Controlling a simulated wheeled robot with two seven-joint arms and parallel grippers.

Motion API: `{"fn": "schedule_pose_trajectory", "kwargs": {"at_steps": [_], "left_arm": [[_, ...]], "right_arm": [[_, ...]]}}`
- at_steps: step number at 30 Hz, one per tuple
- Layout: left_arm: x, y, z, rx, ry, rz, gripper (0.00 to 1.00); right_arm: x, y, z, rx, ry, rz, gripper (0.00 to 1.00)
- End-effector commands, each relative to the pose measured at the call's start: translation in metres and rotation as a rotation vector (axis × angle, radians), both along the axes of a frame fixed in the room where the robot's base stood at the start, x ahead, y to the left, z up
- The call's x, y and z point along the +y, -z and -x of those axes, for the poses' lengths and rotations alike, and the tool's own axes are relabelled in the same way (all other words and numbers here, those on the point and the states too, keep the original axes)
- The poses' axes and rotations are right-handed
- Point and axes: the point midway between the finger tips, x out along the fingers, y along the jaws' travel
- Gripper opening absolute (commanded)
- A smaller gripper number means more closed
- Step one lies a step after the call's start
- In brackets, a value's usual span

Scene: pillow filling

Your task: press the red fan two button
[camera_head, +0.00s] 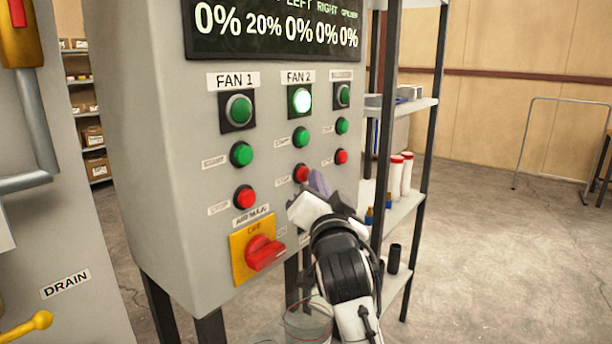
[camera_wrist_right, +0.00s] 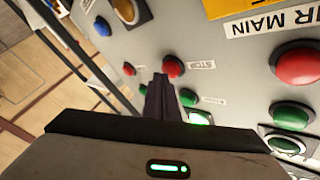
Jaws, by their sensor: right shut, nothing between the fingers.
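The red fan two button (camera_head: 301,173) is the lowest button in the FAN 2 column of the grey control panel (camera_head: 170,130). In the right wrist view the red fan two button (camera_wrist_right: 173,67) has a STOP label beside it and lies just past the fingertips. My right gripper (camera_head: 318,183) is shut and empty, its fingertips just right of the button in the head view. In the wrist view the right gripper (camera_wrist_right: 160,82) points at the panel near the button. I cannot tell whether they touch. The FAN 2 lamp (camera_head: 301,100) is lit. My left gripper is not in view.
The FAN 1 red button (camera_head: 245,198), green buttons (camera_head: 301,137) and a red rotary switch on a yellow plate (camera_head: 264,253) are nearby. A display (camera_head: 275,28) above reads 20% in one column. A shelf rack (camera_head: 405,208) stands right of the panel.

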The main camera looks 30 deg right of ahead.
Motion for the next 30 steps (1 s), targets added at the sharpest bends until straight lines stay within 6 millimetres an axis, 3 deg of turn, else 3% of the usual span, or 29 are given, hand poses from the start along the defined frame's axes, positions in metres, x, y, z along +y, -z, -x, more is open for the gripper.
{"fn": "schedule_pose_trajectory", "kwargs": {"at_steps": [30], "left_arm": [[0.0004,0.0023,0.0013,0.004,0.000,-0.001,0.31]], "right_arm": [[0.0031,-0.0005,-0.0075,-0.001,0.000,0.001,0.00]]}}
